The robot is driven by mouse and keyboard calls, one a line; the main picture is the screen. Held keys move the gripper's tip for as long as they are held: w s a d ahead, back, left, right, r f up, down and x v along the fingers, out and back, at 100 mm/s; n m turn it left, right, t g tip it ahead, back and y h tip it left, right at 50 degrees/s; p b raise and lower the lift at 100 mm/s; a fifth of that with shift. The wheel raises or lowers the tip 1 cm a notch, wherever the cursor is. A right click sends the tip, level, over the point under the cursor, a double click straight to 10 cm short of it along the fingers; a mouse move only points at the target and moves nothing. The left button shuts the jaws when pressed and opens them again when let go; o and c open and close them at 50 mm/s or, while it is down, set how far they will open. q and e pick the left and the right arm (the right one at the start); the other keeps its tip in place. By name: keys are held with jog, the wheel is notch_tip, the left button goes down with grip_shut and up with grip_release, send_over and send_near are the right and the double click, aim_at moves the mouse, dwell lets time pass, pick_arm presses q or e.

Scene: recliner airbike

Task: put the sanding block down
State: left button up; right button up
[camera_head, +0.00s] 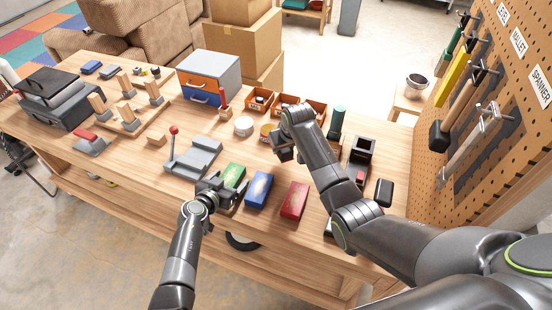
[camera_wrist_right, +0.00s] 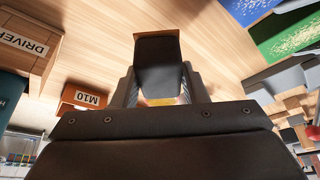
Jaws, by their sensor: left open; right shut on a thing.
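My right gripper (camera_head: 284,152) is shut on a dark block with a thin tan edge, which looks like the sanding block; it shows large in the right wrist view (camera_wrist_right: 158,65). In the head view the gripper and wrist mostly hide it. It is over the wooden workbench (camera_head: 140,175), behind the coloured blocks; I cannot tell whether it touches the top. My left gripper (camera_head: 218,184) is open and empty, low beside the green block (camera_head: 234,175), at the bench's front.
A blue block (camera_head: 258,189) and a red block (camera_head: 295,200) lie right of the green one. A grey vise-like tool (camera_head: 193,158) stands left of them. A pegboard (camera_head: 505,110) rises at right.

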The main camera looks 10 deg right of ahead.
aim_at(284, 155)
jog(key=shift+f, duration=2.45)
jog(key=o, duration=1.1)
jog(key=shift+f, duration=0.1)
jog(key=shift+s+r, duration=0.2)
jog(key=shift+r, duration=0.5)
jog(key=v, duration=1)
jog(key=shift+s+r, duration=0.2)
jog(key=shift+r, duration=0.15)
jog(key=shift+o, duration=0.5)
jog(key=shift+d, duration=0.1)
